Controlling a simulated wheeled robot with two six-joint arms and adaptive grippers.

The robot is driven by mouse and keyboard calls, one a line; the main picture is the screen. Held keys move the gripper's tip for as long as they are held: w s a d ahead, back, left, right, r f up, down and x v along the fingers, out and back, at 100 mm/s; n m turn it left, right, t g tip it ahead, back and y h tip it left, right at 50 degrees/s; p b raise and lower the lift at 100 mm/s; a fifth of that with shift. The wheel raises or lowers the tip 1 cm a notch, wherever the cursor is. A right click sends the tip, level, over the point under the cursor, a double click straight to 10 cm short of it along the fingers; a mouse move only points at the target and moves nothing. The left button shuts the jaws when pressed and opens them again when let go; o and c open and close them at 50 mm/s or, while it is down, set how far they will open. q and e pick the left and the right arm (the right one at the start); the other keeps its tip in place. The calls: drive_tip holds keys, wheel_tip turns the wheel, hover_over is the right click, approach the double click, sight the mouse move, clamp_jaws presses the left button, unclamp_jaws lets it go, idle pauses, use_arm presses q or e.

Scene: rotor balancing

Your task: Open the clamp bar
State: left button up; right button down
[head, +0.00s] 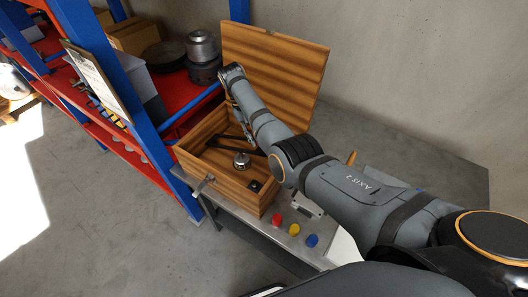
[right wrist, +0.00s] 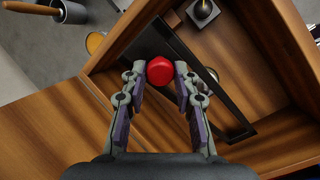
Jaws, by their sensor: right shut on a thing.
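A wooden box (head: 225,180) with its lid (head: 290,65) standing open rests on a grey bench. A dark bar (head: 228,146), which looks like the clamp bar, lies across the inside of the box. It shows in the right wrist view as a long black strip (right wrist: 208,80). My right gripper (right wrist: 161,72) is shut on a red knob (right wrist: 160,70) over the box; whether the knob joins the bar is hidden. In the head view my right arm hides most of the gripper and the knob. My left gripper is out of view.
A round metal piece (head: 242,161) sits in the box. Red (head: 277,219), yellow (head: 294,230) and blue (head: 312,241) pieces stand on the bench in front. A red and blue shelf (head: 160,135) stands close on the left. Open floor lies at far left.

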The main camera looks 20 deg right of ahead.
drive_tip(key=shift+w+a+r+b, duration=0.35)
drive_tip(key=shift+w+r+b, duration=0.1)
drive_tip(key=shift+r+b, duration=0.3)
drive_tip(key=shift+w+a+r+b, duration=0.4)
drive_tip(key=shift+w+r+b, duration=0.05)
drive_tip(key=shift+r+b, duration=0.3)
drive_tip(key=shift+w+a+r+b, duration=0.35)
drive_tip(key=shift+w+r+b, duration=0.1)
drive_tip(key=shift+r+b, duration=0.3)
drive_tip(key=c, duration=1.4)
unclamp_jaws()
drive_tip(key=shift+o, duration=1.3)
drive_tip(key=shift+a, duration=0.1)
drive_tip(key=shift+o, duration=0.6)
drive_tip(key=shift+w+a+f, duration=0.15)
drive_tip(key=shift+w, duration=0.1)
drive_tip(key=shift+s+d, duration=0.2)
